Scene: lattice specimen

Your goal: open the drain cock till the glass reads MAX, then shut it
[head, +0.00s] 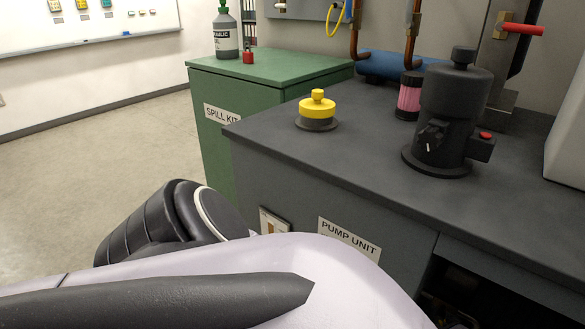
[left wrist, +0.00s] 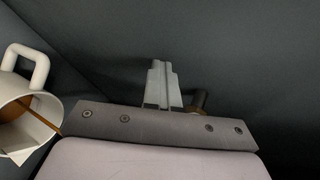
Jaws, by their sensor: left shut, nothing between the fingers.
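My left gripper (left wrist: 163,66) is shut and empty in the left wrist view, its two grey fingers together against a dark surface. A short brass-coloured piece (left wrist: 199,102), possibly the drain cock, shows just right of the fingers, mostly hidden behind the gripper body; its setting cannot be told. A white jug-like vessel (left wrist: 20,110) with a handle is at the left edge, a thin brown streak at its mouth. In the head view, a small pale plate with a brown area (head: 272,222), perhaps the glass, is on the pump unit (head: 300,190); no level is readable. My right gripper is out of view.
A yellow-capped filler (head: 317,111) and dark motor (head: 448,115) with a red button stand on the unit. A red-handled lever (head: 522,29) is behind. A green spill kit cabinet (head: 215,95) stands alongside. Floor at left is clear.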

